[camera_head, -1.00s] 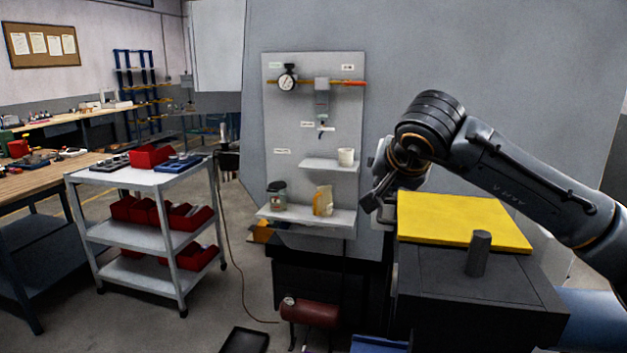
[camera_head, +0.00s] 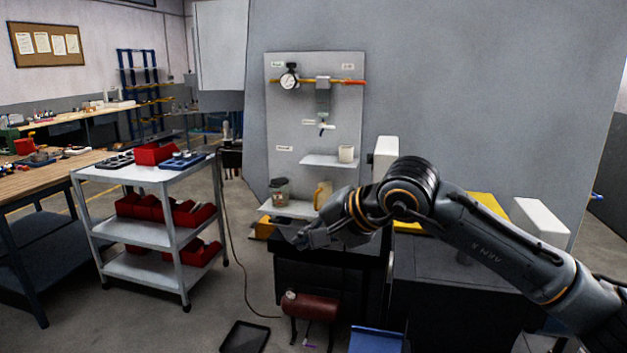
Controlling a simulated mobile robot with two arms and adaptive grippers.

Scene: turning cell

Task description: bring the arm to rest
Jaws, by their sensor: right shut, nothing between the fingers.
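My right arm (camera_head: 490,238) comes in from the right edge and reaches left across the front of the dark cabinet. My right gripper (camera_head: 293,238) is at its left end, pointing left, in front of the panel's lower shelf. It is shut and holds nothing. My left gripper is not in view.
A grey panel (camera_head: 290,120) carries a gauge, a jar (camera_head: 279,192) and a white cup (camera_head: 346,154). A yellow plate (camera_head: 486,202) lies behind my arm. A cart (camera_head: 125,235) with red bins stands left. A red tank (camera_head: 310,306) and black tray (camera_head: 245,338) are below.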

